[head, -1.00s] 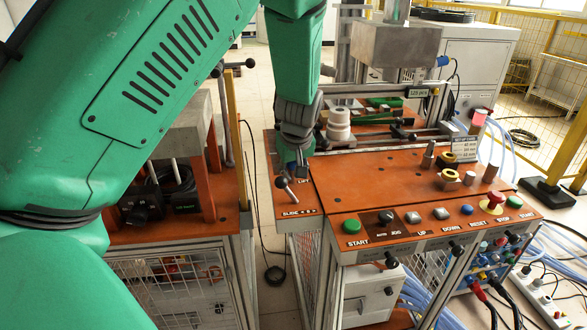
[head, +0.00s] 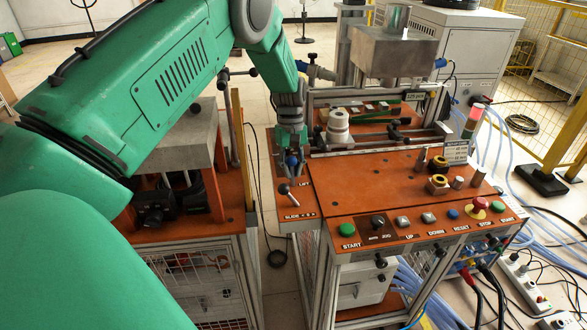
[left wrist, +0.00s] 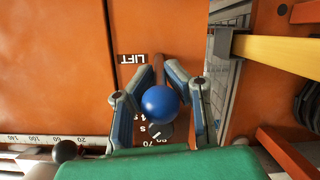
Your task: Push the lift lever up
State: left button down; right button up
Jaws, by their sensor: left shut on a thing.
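The lift lever has a blue ball knob (head: 293,160), beside the LIFT label on the orange bench top (head: 360,185). My left gripper (head: 291,170) points down at the bench's left edge, with its fingers around that knob. In the left wrist view the blue knob (left wrist: 160,101) sits between the two blue-padded fingers of the left gripper (left wrist: 161,95), near the LIFT label (left wrist: 132,58). The left gripper is shut on the knob; the lever's shaft is mostly hidden. My right gripper is in neither view.
The slide lever's black knob (head: 283,189) stands just in front of the left gripper. A white stacked cylinder (head: 338,127) stands to the right. Push buttons (head: 401,221) line the front panel. A second bench with a yellow post (head: 236,145) stands left, across a narrow gap.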

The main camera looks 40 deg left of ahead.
pick_arm(q)
jog(key=shift+w, duration=0.15)
dwell(0.4)
jog(key=c, duration=1.6)
grip_release()
jog(key=shift+a, duration=0.1)
jog(key=shift+o, duration=0.2)
jog(key=shift+w+a+f, duration=0.1)
jog(key=shift+f, duration=0.1)
jog(key=v, duration=1.2)
jog(key=shift+w+a+f, duration=0.2)
jog(key=shift+w+a, duration=0.05)
jog(key=shift+a, duration=0.05)
jog(key=shift+s+d+f, duration=0.1)
